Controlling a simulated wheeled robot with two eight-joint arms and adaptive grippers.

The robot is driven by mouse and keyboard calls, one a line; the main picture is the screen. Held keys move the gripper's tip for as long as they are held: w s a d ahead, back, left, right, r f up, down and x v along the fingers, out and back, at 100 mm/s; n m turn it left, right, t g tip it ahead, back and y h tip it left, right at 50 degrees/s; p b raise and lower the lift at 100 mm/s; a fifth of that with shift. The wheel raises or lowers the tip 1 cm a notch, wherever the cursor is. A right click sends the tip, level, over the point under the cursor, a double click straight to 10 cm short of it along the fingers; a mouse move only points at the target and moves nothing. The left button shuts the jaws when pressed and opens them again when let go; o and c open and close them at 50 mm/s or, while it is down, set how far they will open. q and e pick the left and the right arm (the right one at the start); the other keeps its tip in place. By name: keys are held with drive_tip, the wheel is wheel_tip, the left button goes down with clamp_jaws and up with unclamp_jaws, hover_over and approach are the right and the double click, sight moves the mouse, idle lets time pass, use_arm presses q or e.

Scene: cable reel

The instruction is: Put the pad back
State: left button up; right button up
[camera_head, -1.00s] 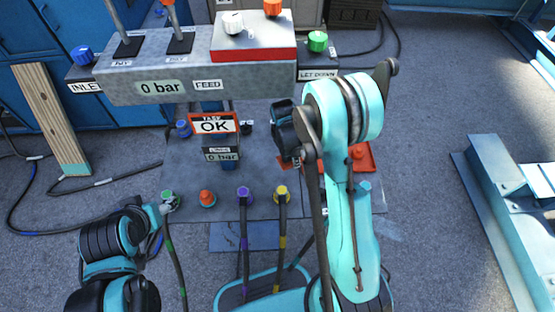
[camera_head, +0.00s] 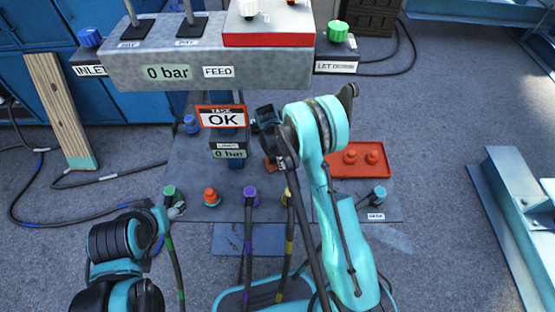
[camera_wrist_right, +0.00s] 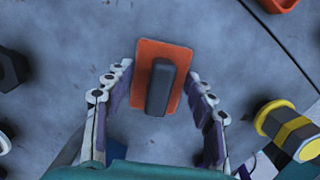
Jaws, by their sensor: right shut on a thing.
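The pad (camera_wrist_right: 178,57) is a flat orange-red plate with a dark grey block handle. In the right wrist view it sits between the two fingers of my right gripper (camera_wrist_right: 159,92), which is shut on it. In the head view that gripper is partly hidden by my right arm, with only a bit of red showing below it, right of the OK display (camera_head: 221,117). My left gripper (camera_head: 172,211) is beside the green-topped connector (camera_head: 169,192) at the board's left front; its fingers are too small to read.
A red tray (camera_head: 340,174) with two red knobs lies right of my right arm. Orange, purple (camera_head: 250,194) and yellow connectors line the board's front, some with hoses. The grey FEED box (camera_head: 270,72) overhangs the back. A yellow-banded connector (camera_wrist_right: 288,130) is close right of my right gripper.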

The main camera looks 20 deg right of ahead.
drive_tip(key=shift+r, duration=0.15)
drive_tip(key=o, duration=1.4)
drive_tip(key=shift+f, duration=0.2)
drive_tip(key=r+p, duration=0.1)
drive_tip(key=r, duration=0.1)
drive_tip(key=r+p, duration=0.1)
drive_tip(key=r, duration=0.2)
drive_tip(key=a+r+p, duration=0.1)
drive_tip(key=r, duration=0.2)
drive_tip(key=shift+s, duration=0.15)
drive_tip(key=shift+f, duration=0.1)
